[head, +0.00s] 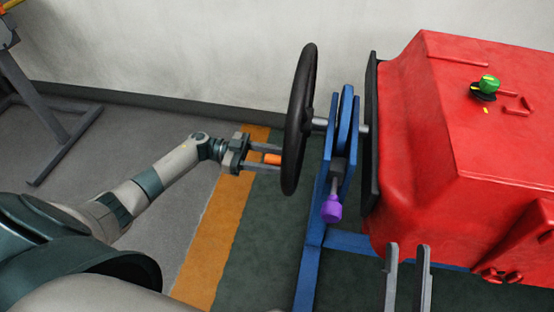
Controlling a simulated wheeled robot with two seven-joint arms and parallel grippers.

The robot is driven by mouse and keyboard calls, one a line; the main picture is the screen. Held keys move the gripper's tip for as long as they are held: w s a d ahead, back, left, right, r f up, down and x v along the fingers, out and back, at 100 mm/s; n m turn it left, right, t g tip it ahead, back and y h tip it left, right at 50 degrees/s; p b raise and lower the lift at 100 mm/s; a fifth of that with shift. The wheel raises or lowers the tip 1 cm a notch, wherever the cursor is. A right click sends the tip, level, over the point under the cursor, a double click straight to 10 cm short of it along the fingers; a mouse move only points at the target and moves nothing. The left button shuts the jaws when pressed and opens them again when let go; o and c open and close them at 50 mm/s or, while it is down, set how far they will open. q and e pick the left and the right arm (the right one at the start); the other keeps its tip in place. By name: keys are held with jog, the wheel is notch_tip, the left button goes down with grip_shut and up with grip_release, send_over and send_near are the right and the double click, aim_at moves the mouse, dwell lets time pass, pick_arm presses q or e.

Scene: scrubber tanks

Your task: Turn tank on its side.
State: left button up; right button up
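The red tank (440,125) fills the right side, mounted on a blue stand (310,245). A black handwheel (297,120) is on a shaft at the tank's left. An orange handle (272,159) sticks out from the wheel towards my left gripper (265,158). The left gripper's fingers are parted, one above and one below the orange handle; I see no clear grip on it. A purple knob (331,208) hangs at the blue bracket (341,130). My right gripper (408,270) is open and empty at the bottom, in front of the tank's lower part.
A green knob (488,84) sits on the tank's top face, and red knobs (500,276) are at its lower edge. An orange floor stripe (215,225) runs beside the stand. A pale wall (200,50) is behind. A grey stand (60,130) is at far left.

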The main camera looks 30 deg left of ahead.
pick_arm(q)
grip_shut()
pick_arm(e)
jog(key=shift+f, duration=0.1)
pick_arm(q)
jog(key=shift+s, duration=0.15)
pick_arm(e)
jog(key=shift+f+g, duration=0.3)
